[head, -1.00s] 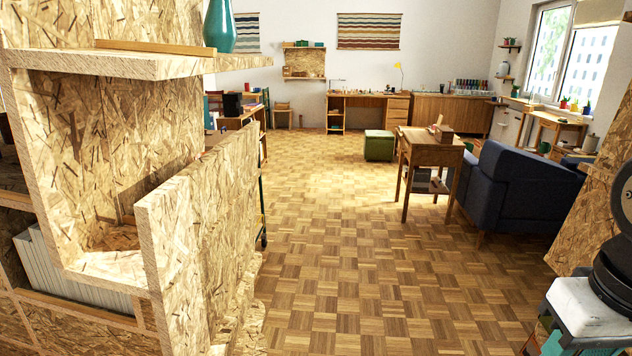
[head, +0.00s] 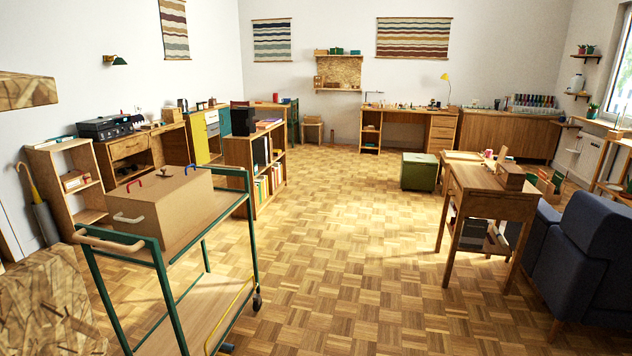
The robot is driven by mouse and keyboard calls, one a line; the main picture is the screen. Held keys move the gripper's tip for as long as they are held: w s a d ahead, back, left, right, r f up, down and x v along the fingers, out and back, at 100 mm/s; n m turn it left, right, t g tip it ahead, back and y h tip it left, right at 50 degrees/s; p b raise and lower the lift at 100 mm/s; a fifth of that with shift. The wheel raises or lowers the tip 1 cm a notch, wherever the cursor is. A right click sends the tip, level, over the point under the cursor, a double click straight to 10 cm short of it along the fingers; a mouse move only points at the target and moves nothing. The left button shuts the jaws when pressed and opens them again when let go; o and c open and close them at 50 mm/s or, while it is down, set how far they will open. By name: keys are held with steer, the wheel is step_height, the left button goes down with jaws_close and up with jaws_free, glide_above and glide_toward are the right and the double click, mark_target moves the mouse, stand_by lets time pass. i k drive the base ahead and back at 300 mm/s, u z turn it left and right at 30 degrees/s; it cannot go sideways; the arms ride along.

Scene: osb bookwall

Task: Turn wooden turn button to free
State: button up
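I cannot make out a wooden turn button in the head view. A brown box (head: 160,212) stands on the top shelf of a green-framed trolley (head: 247,262) at the left front. My gripper is not in view.
OSB board edges (head: 45,305) stand at the near left. A small wooden table (head: 488,200) and a dark blue armchair (head: 592,255) stand at the right. A green pouf (head: 420,171) is farther back. The parquet floor (head: 340,270) between is clear.

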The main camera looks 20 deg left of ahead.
mark_target(163, 169)
steer(key=u, duration=0.4)
steer(key=i, duration=1.5)
steer(key=u, duration=1.35)
steer(key=i, duration=0.95)
steer(key=z, duration=0.35)
steer(key=k, duration=1.1)
steer(key=z, duration=1.2)
steer(key=i, duration=0.25)
steer(key=u, duration=0.9)
steer(key=i, duration=1.45)
steer(key=u, duration=1.2)
steer(key=i, duration=0.45)
steer(key=u, duration=0.35)
